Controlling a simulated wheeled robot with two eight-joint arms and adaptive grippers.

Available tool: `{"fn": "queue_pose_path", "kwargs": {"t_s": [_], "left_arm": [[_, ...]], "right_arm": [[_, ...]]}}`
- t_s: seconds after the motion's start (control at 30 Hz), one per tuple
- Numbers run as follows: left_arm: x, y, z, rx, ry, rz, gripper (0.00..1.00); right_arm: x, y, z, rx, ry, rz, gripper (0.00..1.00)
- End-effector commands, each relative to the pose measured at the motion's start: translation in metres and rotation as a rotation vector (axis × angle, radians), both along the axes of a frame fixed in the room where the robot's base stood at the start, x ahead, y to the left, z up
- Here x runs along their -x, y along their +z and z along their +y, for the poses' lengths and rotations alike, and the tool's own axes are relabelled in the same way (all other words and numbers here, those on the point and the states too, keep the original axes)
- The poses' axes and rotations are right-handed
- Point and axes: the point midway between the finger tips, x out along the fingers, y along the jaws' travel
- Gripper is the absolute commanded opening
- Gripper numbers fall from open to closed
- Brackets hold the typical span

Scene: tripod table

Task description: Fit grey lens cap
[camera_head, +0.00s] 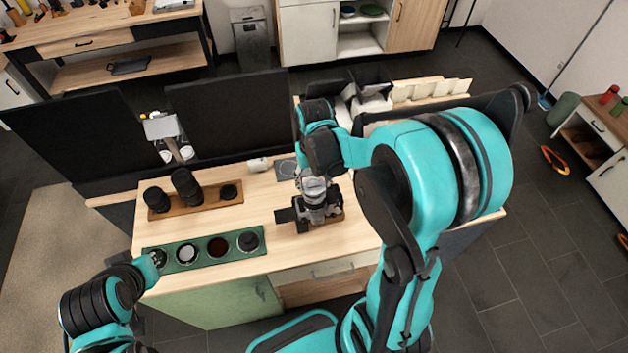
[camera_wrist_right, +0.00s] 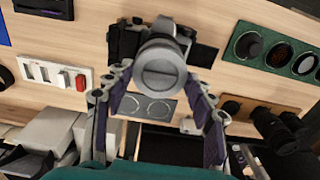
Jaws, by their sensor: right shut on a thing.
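The grey lens cap (camera_wrist_right: 160,72) is a round grey disc with a bar across its face, at the front of the camera's lens in the right wrist view. My right gripper (camera_wrist_right: 158,84) has a finger at either side of it and is shut on it. The camera (camera_head: 316,204) stands lens up on the table in the head view, under my right gripper (camera_head: 314,182). Whether the cap is seated or just above the lens rim, I cannot tell. My left arm is at the lower left; its fingers do not show.
A green tray (camera_head: 206,264) with round discs in its holes lies at the table's front left. A wooden tray (camera_head: 212,199) with black lenses stands behind it. A grey plate (camera_wrist_right: 146,106) with two ring marks lies near the camera. Dark panels (camera_head: 228,112) line the back.

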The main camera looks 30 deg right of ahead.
Motion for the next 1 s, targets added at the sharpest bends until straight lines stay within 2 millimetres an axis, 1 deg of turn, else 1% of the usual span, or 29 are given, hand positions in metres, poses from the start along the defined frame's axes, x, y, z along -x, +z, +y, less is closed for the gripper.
{"fn": "queue_pose_path", "kwargs": {"t_s": [0.1, 0.47, 1.0], "left_arm": [[0.0000, -0.0031, 0.0000, 0.000, 0.000, 0.000, 0.00], [0.0000, -0.0029, 0.0000, 0.000, 0.000, 0.000, 0.00], [0.0000, -0.0091, 0.0000, 0.000, 0.000, 0.000, 0.00]], "right_arm": [[0.0000, -0.0024, 0.0000, 0.000, 0.000, 0.000, 0.23], [0.0000, -0.0023, 0.0000, 0.000, 0.000, 0.000, 0.23], [0.0000, -0.0089, 0.0000, 0.000, 0.000, 0.000, 0.23]]}}
